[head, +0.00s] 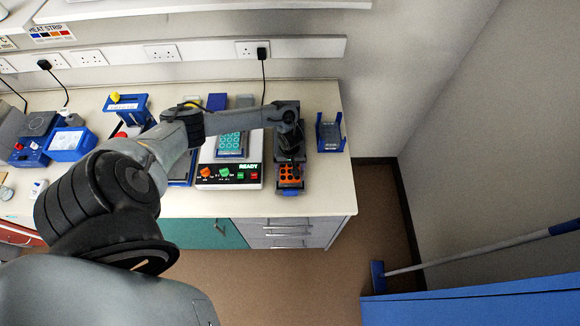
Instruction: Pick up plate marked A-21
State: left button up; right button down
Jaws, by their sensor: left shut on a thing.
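My left gripper (291,158) points down near the right end of the bench, just right of the READY device. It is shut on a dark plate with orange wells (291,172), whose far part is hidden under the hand. I cannot tell whether the plate is lifted or still rests on what is below it. A plate with teal wells (231,142) lies on top of the READY device (228,174). I cannot read A-21 on either plate. My right gripper is not in view.
A blue open holder (329,132) stands right of the gripper, near the bench's right end. Blue racks and a blue box (70,143) stand at the left. The bench top (240,204) is clear along the front edge. A white wall socket strip (200,50) runs behind.

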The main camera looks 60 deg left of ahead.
pick_arm(q)
jog(key=shift+r, duration=0.65)
notch_tip(320, 180, up, 3)
jog(key=shift+f, duration=0.2)
jog(key=w+d+r+p, duration=0.3)
jog(key=d+r, duration=0.3)
jog(key=d, duration=0.5)
jog(key=shift+w+r, duration=0.35)
jog(key=shift+w, duration=0.2)
jog(key=shift+p, duration=0.35)
jog(key=shift+r+p, duration=1.55)
jog(key=shift+p, duration=1.15)
